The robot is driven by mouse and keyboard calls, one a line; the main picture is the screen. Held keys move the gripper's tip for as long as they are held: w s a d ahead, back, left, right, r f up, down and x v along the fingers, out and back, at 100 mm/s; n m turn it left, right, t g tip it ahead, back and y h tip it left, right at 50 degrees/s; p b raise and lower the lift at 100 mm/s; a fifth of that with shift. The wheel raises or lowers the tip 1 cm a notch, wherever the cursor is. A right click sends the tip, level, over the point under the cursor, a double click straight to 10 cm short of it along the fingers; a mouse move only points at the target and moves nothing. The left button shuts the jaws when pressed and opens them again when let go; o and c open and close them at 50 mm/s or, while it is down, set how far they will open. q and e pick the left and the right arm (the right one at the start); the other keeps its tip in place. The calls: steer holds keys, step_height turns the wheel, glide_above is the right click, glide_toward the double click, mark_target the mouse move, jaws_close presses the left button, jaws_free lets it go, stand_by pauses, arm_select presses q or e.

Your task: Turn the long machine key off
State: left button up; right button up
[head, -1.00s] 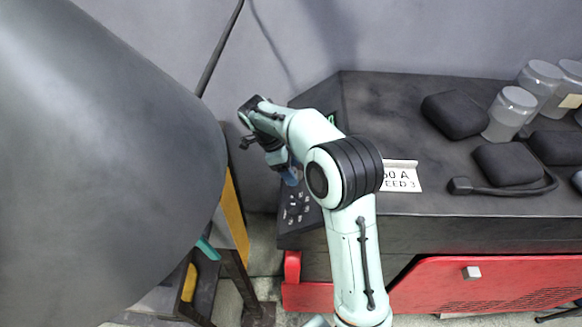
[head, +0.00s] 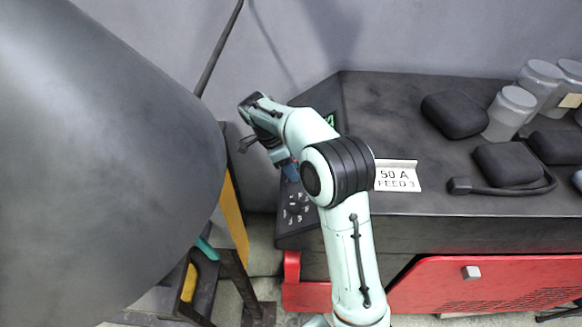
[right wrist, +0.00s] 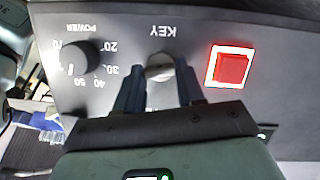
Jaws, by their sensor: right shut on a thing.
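The machine key (right wrist: 160,66) shows in the right wrist view as a grey knob under the upside-down label "KEY" on the dark panel (right wrist: 195,35). My right gripper (right wrist: 158,80) has its two dark fingers on either side of it, shut on it. The fingers hide part of the key and the marks around it. In the head view my right gripper (head: 286,166) is at the left end of the dark machine (head: 440,215), and the key is hidden there. My left gripper is in neither view.
Beside the key are a dark power knob (right wrist: 78,60) with numbers and a red button (right wrist: 230,68) with a lit surround. On the machine top lie a "50 A FEED 3" sign (head: 397,176), dark pouches (head: 508,164) and grey jars (head: 510,113). A large dark rounded shape (head: 100,150) fills the left.

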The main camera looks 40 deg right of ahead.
steer(key=n+g, duration=0.1)
steer(key=n, duration=0.5)
steer(key=shift+w+n+g, duration=0.2)
steer(key=shift+n+g, duration=0.2)
steer(key=n+g, duration=0.1)
steer(key=n, duration=0.3)
steer(key=shift+w+f, duration=0.15)
steer(key=shift+n+g, duration=0.5)
steer(key=shift+n, duration=1.3)
steer(key=shift+h, duration=0.3)
steer(key=o, duration=1)
steer(key=shift+o, duration=0.2)
